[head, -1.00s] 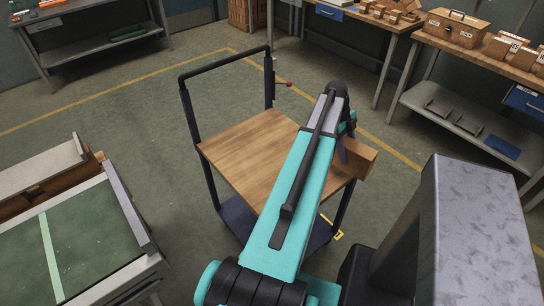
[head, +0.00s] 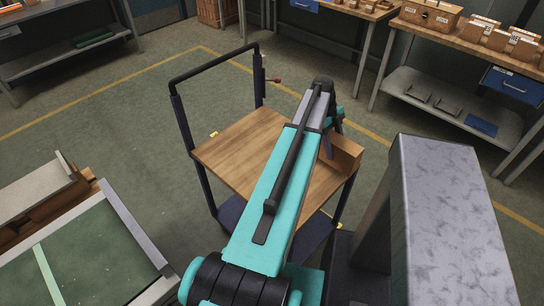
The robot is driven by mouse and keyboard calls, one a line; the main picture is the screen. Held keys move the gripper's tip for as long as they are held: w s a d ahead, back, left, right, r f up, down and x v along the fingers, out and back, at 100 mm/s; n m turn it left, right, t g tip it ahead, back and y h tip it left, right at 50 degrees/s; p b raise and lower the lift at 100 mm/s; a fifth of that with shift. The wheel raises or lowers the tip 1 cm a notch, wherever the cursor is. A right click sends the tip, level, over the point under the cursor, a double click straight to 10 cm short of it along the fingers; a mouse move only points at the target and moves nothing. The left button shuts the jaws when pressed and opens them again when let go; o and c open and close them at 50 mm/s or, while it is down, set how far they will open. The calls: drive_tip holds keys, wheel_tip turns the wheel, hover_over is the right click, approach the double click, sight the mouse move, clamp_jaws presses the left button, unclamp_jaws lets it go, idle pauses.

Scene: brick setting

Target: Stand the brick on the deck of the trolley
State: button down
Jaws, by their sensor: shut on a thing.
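The trolley has a wooden deck (head: 232,152), a dark push handle at its far left and a dark lower shelf. My teal arm reaches across the deck and hides part of it. My gripper (head: 328,148) is at the deck's right side, shut on a brown brick (head: 347,156). The brick's colour is close to the deck's. It appears over the deck's right edge. The arm and gripper hide its left part, and I cannot tell whether it touches the deck.
A green-topped bench (head: 95,250) stands at the lower left. A workbench (head: 480,42) with boxes and brown blocks runs along the right back. A grey metal column (head: 450,220) fills the lower right. The floor around the trolley's far side is clear.

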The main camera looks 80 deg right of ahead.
drive_tip(key=shift+r, duration=0.1)
drive_tip(key=w+a+p, duration=0.2)
drive_tip(key=w, duration=0.5)
drive_tip(key=w+a+f+p, duration=0.1)
drive_tip(key=w+a+p, duration=0.1)
drive_tip(key=w, duration=0.6)
drive_tip(key=shift+w+f+p, duration=0.15)
drive_tip(key=shift+f+p, duration=0.15)
drive_tip(key=shift+p, duration=0.3)
drive_tip(key=shift+f, duration=0.1)
drive_tip(key=shift+a+f+p, duration=0.1)
drive_tip(key=shift+f+p, duration=0.85)
drive_tip(key=shift+f, duration=0.7)
drive_tip(key=shift+f, duration=0.1)
drive_tip(key=c, duration=0.8)
unclamp_jaws()
